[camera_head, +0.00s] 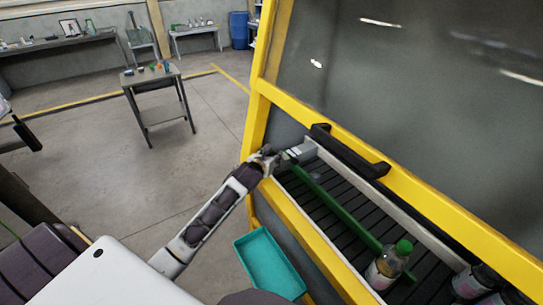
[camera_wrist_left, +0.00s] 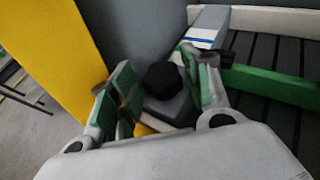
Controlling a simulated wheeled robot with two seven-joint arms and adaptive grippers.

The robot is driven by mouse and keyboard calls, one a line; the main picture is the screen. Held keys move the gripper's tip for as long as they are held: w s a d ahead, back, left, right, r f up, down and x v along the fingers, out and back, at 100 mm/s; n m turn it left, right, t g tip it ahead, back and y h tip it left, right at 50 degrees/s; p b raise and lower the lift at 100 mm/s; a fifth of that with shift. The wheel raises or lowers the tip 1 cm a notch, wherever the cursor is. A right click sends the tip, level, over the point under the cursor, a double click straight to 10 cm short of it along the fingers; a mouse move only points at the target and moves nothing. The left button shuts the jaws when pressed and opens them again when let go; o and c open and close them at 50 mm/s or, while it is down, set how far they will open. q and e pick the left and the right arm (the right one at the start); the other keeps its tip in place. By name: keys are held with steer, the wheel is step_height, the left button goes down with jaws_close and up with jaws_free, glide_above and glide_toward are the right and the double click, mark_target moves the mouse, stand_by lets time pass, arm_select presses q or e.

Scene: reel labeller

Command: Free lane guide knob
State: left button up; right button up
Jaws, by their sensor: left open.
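The black lane guide knob (camera_wrist_left: 163,78) sits on a dark grey block at the near end of the lane guide, in the left wrist view. The lane guide is a long green bar (camera_head: 335,205) over the dark slatted conveyor; its end also shows in the left wrist view (camera_wrist_left: 275,86). My left gripper (camera_head: 277,160) is at that end of the guide. In the left wrist view its green-padded fingers are open, one on each side of the knob; I cannot tell whether they touch it. In the head view the knob is hidden or too small to tell. My right gripper is out of view.
The yellow machine frame (camera_head: 258,115) rises close beside my left gripper. A black handle (camera_head: 348,152) is on the frame above the conveyor. A bottle with a green cap (camera_head: 388,265) stands on the conveyor. A teal tray (camera_head: 268,264) is below the machine's side.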

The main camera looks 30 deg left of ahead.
arm_select(q)
steer(key=shift+w+f, duration=0.15)
steer(key=shift+w, duration=0.25)
steer(key=c, duration=0.7)
